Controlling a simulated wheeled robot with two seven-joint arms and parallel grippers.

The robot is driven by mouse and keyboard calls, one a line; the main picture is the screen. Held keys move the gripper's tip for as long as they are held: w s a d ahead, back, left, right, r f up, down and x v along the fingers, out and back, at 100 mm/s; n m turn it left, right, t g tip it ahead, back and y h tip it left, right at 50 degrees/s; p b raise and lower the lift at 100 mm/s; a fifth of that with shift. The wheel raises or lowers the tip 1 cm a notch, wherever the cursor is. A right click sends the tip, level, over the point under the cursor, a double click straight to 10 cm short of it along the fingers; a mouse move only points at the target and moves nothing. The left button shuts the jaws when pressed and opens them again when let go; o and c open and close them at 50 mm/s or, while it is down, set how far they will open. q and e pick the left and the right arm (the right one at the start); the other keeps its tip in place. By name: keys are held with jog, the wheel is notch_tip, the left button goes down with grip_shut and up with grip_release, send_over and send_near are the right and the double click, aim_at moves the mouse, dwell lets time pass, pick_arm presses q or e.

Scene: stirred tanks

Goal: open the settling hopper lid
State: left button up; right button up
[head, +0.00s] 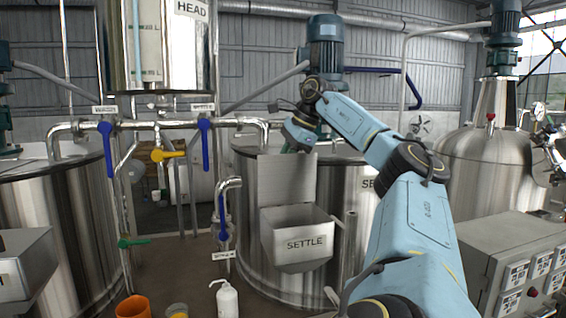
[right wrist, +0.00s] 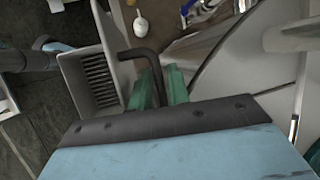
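The settling hopper (head: 297,243), a grey metal bin marked SETTLE, hangs on the front of the middle tank. Its lid (head: 286,178) stands upright at the hopper's back edge, so the mouth is uncovered. In the right wrist view the hopper (right wrist: 74,72) shows a dark slatted grate (right wrist: 98,78) inside, and the lid (right wrist: 113,40) is seen nearly edge-on. A black bent handle (right wrist: 138,53) sticks out from the lid. My right gripper (right wrist: 160,80) has its green fingers closed around this handle; in the head view they are mostly hidden behind the lid. My left gripper is out of view.
Valve pipes with blue levers (head: 205,145) stand left of the hopper. A white bottle (head: 227,299) and an orange cup (head: 133,306) are at the lower left. A control box (head: 515,262) stands at the right. A motor (head: 325,45) rises behind my right arm.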

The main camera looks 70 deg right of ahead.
jog(key=p+v, duration=0.3)
jog(key=v, duration=1)
jog(key=shift+r+p, duration=0.2)
jog(key=shift+p, duration=0.2)
